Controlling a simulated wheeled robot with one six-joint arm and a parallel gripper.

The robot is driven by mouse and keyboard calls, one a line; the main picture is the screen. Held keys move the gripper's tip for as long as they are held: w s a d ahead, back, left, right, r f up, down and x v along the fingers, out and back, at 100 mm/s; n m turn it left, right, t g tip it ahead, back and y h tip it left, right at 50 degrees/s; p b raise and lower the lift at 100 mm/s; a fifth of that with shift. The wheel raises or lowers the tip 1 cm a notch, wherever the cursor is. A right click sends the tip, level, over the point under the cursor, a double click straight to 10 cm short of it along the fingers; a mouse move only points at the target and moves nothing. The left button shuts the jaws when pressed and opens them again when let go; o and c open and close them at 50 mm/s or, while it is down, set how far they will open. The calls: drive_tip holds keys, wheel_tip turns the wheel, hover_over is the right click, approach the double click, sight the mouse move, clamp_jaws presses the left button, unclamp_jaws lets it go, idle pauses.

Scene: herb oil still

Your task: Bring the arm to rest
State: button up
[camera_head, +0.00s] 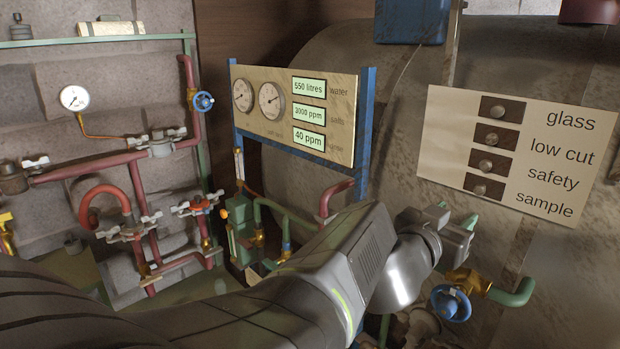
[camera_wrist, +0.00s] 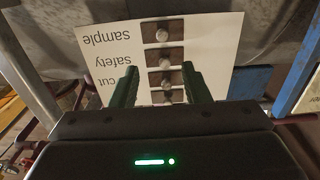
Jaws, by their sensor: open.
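My arm reaches from the lower left toward the tank in the head view. My gripper (camera_head: 458,218) is at its end, with green fingertips, below and left of the label panel. In the wrist view my gripper (camera_wrist: 159,84) shows two green fingers spread apart with nothing held between them. The cream label panel (camera_head: 450,125) carries several round knobs beside the words glass, low cut, safety and sample. The panel also shows upside down in the wrist view (camera_wrist: 215,35), beyond the fingers. I cannot tell how far the fingertips are from it.
A large tank (camera_head: 345,60) stands behind the panels. A gauge board (camera_head: 340,145) with two dials and green readouts is on a blue frame. A blue handwheel valve (camera_head: 451,303) sits just below my gripper. Red pipes with valves (camera_head: 150,150) line the left wall.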

sight(480, 190)
drive_tip(key=b+x, duration=0.2)
drive_tip(key=x, duration=1.1)
drive_tip(key=shift+w+d, duration=0.1)
drive_tip(key=shift+w, duration=0.15)
drive_tip(key=shift+f, duration=0.1)
